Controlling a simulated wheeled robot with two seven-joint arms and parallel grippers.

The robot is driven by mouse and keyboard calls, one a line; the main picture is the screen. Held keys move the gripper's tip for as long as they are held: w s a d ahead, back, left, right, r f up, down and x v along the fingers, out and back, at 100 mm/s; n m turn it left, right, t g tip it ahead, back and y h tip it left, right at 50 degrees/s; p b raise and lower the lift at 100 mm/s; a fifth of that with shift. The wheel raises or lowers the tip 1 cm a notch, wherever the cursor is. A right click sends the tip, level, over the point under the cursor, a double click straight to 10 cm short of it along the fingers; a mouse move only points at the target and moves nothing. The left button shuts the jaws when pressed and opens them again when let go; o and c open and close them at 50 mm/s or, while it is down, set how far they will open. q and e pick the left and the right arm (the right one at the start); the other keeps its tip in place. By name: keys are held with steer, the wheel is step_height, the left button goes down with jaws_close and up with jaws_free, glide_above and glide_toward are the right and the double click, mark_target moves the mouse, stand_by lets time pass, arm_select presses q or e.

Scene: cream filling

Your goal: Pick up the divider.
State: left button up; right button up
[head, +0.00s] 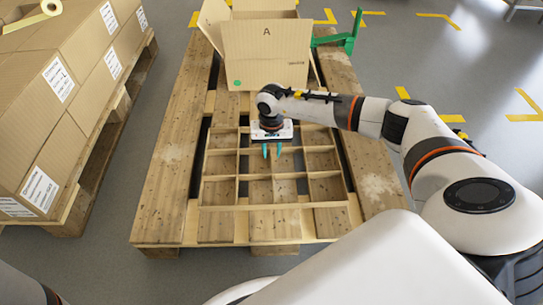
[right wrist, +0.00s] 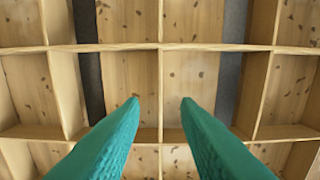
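The divider (head: 225,178) is a light-brown grid of thin crossing walls with several open cells. It lies flat on the wooden pallet, in front of the open box. My right gripper (head: 272,153) is over the middle of the divider and points down. In the right wrist view the fingertips (right wrist: 160,102) lie on either side of one thin wall of the divider (right wrist: 210,47). I cannot tell whether they reach below its top edge. My left gripper is out of view.
An open cardboard box (head: 265,55) marked A stands at the back of the pallet (head: 160,200). A green bracket (head: 345,42) is beside it. Stacked cartons (head: 50,110) fill the left on another pallet. The grey floor at the right is mostly clear.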

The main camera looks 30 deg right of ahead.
step_height(320, 180, down, 5)
steer(key=b, duration=0.3)
steer(key=shift+b, duration=0.4)
steer(key=shift+r, duration=0.15)
steer(key=shift+c, duration=0.2)
jaws_close()
